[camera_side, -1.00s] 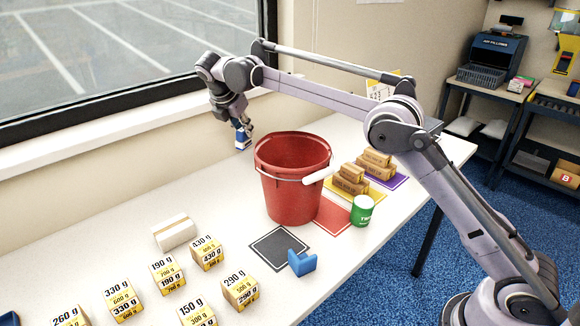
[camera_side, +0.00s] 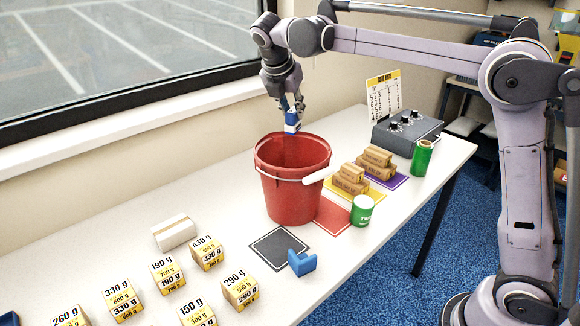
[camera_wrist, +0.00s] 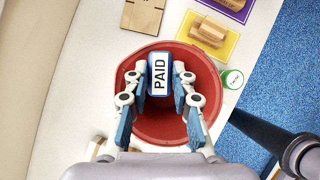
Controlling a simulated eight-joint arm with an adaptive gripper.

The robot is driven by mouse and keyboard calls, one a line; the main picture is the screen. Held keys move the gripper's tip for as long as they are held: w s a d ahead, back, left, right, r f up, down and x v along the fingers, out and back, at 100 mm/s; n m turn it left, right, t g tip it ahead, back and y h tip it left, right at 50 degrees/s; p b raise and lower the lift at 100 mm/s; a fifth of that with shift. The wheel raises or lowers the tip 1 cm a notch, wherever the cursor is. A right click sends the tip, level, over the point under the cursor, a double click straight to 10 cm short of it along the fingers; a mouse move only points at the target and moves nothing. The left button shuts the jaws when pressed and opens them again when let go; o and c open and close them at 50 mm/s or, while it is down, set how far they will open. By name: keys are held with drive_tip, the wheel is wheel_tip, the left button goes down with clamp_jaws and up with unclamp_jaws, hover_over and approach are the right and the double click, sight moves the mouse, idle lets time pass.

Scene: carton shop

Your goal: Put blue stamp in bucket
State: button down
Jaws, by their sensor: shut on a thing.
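The blue stamp (camera_side: 292,121) is held in my gripper (camera_side: 290,108), just above the mouth of the red bucket (camera_side: 290,187). In the wrist view the stamp (camera_wrist: 160,74) shows a white face reading PAID, with my gripper's fingers (camera_wrist: 160,84) shut on its two sides. The bucket's red rim (camera_wrist: 197,60) surrounds it below, and the stamp lies over the far part of the opening in that view.
A green tin (camera_side: 362,210) stands right of the bucket, with cartons (camera_side: 351,180) on coloured mats behind. A blue holder (camera_side: 302,263) lies in front by a black mat (camera_side: 279,246). Several weight boxes (camera_side: 240,291) fill the left front. A grey control box (camera_side: 408,132) stands behind.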

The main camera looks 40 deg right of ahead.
wheel_tip(320, 180, down, 16)
drive_tip(key=shift+f, duration=0.1)
idle(0.5)
drive_tip(key=shift+f, duration=0.55)
drive_tip(key=c, duration=1.1)
unclamp_jaws()
drive_tip(key=shift+r, duration=0.1)
drive_tip(key=shift+r, duration=0.25)
drive_tip(key=v, duration=1.2)
drive_tip(key=shift+a+r, duration=0.1)
drive_tip(key=shift+r, duration=0.15)
